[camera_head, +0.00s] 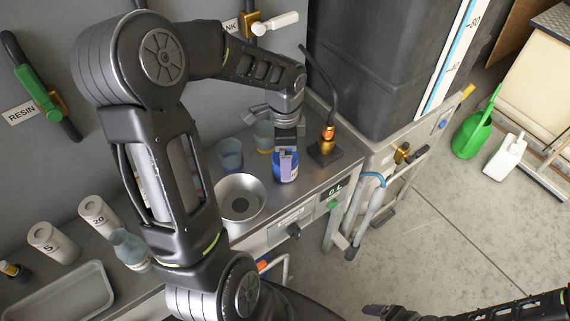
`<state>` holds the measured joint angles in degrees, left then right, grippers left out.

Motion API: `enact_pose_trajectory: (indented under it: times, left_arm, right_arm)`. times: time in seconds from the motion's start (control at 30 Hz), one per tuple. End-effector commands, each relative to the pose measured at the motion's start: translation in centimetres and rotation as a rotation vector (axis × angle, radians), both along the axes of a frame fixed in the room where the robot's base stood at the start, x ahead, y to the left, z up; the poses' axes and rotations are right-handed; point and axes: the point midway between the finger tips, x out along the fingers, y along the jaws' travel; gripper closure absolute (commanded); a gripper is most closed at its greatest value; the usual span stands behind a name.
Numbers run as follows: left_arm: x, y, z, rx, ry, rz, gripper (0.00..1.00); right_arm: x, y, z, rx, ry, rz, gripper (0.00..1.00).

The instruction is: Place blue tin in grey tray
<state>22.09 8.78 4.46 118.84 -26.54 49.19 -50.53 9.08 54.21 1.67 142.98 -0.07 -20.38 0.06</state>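The blue tin (278,174) stands on the grey worktop near its right end. My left gripper (286,156) points down at it, with a finger in front of the tin's near side. The far finger is hidden, so I cannot tell whether the gripper is closed on the tin. The grey tray (106,292) lies at the lower left of the worktop, partly cut off by the frame edge, and its visible inside looks empty. My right gripper (378,311) is at the bottom edge, away from the worktop, and its finger opening is unclear.
A metal bowl (257,207), a blue cup (229,153) and a yellowish cup (262,138) stand near the tin. A black gooseneck with brass fitting (327,134) rises to its right. White containers (50,243) and a glass bottle (130,248) stand beside the tray.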

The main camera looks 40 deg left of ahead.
Motion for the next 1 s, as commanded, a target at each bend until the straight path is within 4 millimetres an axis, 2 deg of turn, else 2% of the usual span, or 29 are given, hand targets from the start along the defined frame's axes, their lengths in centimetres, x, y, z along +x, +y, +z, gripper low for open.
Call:
enact_pose_trajectory:
  times: [0.23,0.37,1.0]
  left_arm:
    - [-0.2,-0.1,-3.4,-0.002,0.006,0.000,0.12]
    - [-0.1,-0.1,-4.7,-0.001,0.003,-0.001,0.12]
    - [-0.1,-0.1,-4.9,-0.001,0.001,0.000,0.13]
  right_arm:
    - [0.0,0.0,0.5,0.000,0.000,0.000,0.16]
    - [0.0,0.0,0.5,0.000,0.000,0.000,0.16]
    - [0.0,0.0,0.5,0.000,0.000,0.000,0.16]
